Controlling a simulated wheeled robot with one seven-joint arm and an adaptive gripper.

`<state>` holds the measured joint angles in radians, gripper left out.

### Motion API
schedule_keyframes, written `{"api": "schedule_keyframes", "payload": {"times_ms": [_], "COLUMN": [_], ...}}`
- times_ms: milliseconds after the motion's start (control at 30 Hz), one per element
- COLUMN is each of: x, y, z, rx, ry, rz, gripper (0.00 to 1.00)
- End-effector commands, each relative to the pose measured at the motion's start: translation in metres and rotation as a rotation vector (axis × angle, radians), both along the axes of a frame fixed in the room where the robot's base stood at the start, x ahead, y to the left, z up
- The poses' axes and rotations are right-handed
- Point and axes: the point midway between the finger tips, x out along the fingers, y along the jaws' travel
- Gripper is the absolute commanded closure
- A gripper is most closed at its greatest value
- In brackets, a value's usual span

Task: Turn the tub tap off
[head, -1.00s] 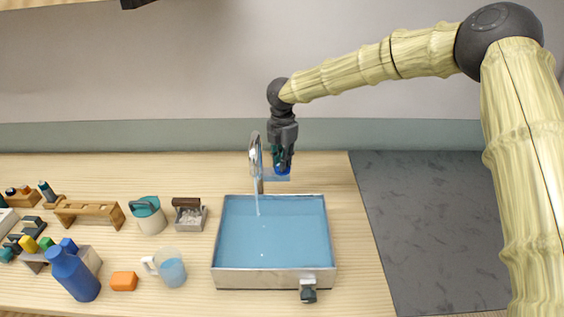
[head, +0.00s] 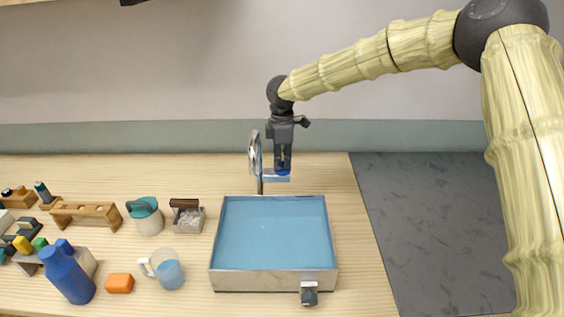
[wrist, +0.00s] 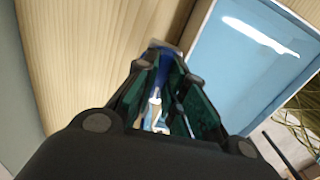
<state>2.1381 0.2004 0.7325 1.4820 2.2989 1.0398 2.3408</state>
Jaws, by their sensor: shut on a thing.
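The tub (head: 222,281) is a metal-walled basin full of blue water on the wooden counter. The tap (head: 254,152) is a curved chrome spout behind the tub's back wall; no stream falls from it. A light blue bracket with a dark blue handle (head: 283,172) sits beside the spout. My gripper (head: 283,165) points down and is shut on this blue handle. In the wrist view, the fingers of my gripper (wrist: 166,92) close around the blue part, with chrome showing between them. The fingers hide much of the handle.
A dark valve (head: 309,294) is on the tub's front wall. To the left stand a measuring jug (head: 169,270), a blue bottle (head: 69,275), an orange block (head: 120,283), a teal-lidded pot (head: 146,215) and a wooden rack (head: 87,214). A grey mat (head: 430,230) lies right, clear.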

Motion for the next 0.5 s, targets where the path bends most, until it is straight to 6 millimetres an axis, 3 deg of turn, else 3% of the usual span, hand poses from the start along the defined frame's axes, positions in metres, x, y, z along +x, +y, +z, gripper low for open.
{"api": "schedule_keyframes", "payload": {"times_ms": [500], "x": [0.0012], "y": [-0.0005], "z": [0.0017], "rx": [0.001], "ry": [-0.003], "rz": [-0.076], "gripper": [1.00]}}
